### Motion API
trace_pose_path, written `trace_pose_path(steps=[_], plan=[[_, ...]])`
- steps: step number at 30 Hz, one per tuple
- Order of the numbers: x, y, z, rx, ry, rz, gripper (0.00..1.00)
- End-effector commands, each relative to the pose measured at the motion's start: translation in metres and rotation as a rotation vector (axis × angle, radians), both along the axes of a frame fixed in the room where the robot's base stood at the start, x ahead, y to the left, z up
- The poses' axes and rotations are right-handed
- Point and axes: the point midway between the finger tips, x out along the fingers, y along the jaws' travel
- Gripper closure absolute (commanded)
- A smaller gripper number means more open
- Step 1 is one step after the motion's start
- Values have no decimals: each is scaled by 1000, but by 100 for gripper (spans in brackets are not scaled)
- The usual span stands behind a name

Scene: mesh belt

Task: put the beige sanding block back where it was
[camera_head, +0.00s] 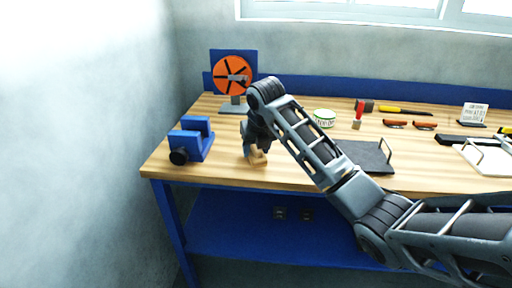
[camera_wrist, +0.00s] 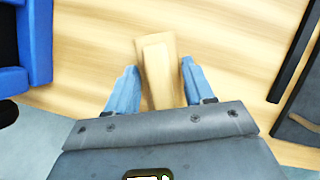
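The beige sanding block (camera_head: 258,158) is at the front left of the wooden workbench, just under my gripper (camera_head: 254,150). In the wrist view the block (camera_wrist: 156,62) is a pale, slightly tilted rectangle lying between my two blue fingertips (camera_wrist: 159,68). The fingers are apart, one on each side of it, with narrow gaps showing. The block looks to rest on the bench top, and its near end is hidden behind the gripper body.
A blue vise-like holder (camera_head: 192,142) stands left of my gripper, and an orange disc on a stand (camera_head: 234,76) behind it. A dark tray with a handle (camera_head: 366,158) lies to the right. A white-green tub (camera_head: 324,118) and several tools stand further back.

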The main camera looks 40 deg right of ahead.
Motion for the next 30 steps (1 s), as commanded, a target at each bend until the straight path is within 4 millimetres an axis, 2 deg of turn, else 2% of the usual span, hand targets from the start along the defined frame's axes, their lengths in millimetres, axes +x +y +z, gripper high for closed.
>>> trace_pose_path(steps=[1,6,13,17,30], plan=[[0,0,0,0,0,0,42],[0,0,1,0,0,0,27],[0,0,2,0,-1,0,27],[-1,1,10,-1,-2,0,27],[-29,17,86,-2,-4,2,27]])
